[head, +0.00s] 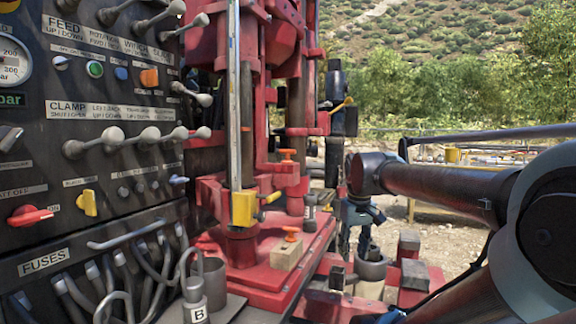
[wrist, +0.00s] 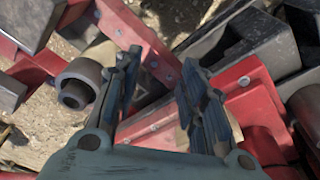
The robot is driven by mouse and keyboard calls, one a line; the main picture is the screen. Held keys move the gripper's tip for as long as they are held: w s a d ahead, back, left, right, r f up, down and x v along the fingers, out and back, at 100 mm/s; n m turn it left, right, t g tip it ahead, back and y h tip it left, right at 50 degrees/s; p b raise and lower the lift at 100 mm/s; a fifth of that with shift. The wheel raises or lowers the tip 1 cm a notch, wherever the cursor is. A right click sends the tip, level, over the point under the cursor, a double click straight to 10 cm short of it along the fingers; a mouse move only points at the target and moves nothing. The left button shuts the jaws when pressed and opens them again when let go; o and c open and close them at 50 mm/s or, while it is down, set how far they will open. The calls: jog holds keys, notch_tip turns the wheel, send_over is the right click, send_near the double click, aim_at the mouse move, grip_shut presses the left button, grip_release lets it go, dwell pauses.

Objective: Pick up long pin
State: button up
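I cannot make out for certain which thing is the long pin. My gripper (head: 356,240) points down, to the right of the red machine, above a grey round cup (head: 371,270). In the wrist view my gripper (wrist: 160,66) has its dark fingers apart, with nothing held between them. Red bolted beams and ground lie below the fingers. The cup also shows at the left in the wrist view (wrist: 96,70).
A black control panel (head: 35,180) with levers and cables fills the left. The red machine (head: 205,160) stands in the middle. Red and grey blocks (head: 415,272) lie right of my gripper. A railing and open ground are behind.

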jog(key=w+a+r+n, duration=0.25)
jog(key=w+r, duration=0.25)
jog(key=r, duration=0.5)
jog(key=w+a+r+n, duration=0.1)
jog(key=w+a+r, duration=0.2)
jog(key=w+r, duration=0.45)
jog(key=w+a+r+n, duration=0.2)
jog(key=w+a+r, duration=0.15)
jog(key=r, duration=0.85)
jog(key=w+a+r+n+g, duration=0.1)
jog(key=w+a+r+n, duration=0.3)
jog(key=r, duration=0.4)
jog(key=w+a+r+n+g, duration=0.1)
jog(key=w+a+r+n, duration=0.1)
jog(key=w+a+r, duration=0.35)
jog(key=f, duration=0.3)
jog(key=s+f, duration=0.1)
jog(key=f, duration=0.3)
jog(key=a+f, duration=0.1)
jog(key=f, duration=0.2)
jog(key=shift+s+f, duration=0.2)
jog(key=shift+f, duration=0.05)
jog(key=shift+s+f, duration=0.15)
jog(key=shift+f, duration=1.2)
jog(key=shift+s+f, duration=0.1)
jog(key=shift+f, duration=1.2)
jog(key=shift+c, duration=0.3)
grip_shut()
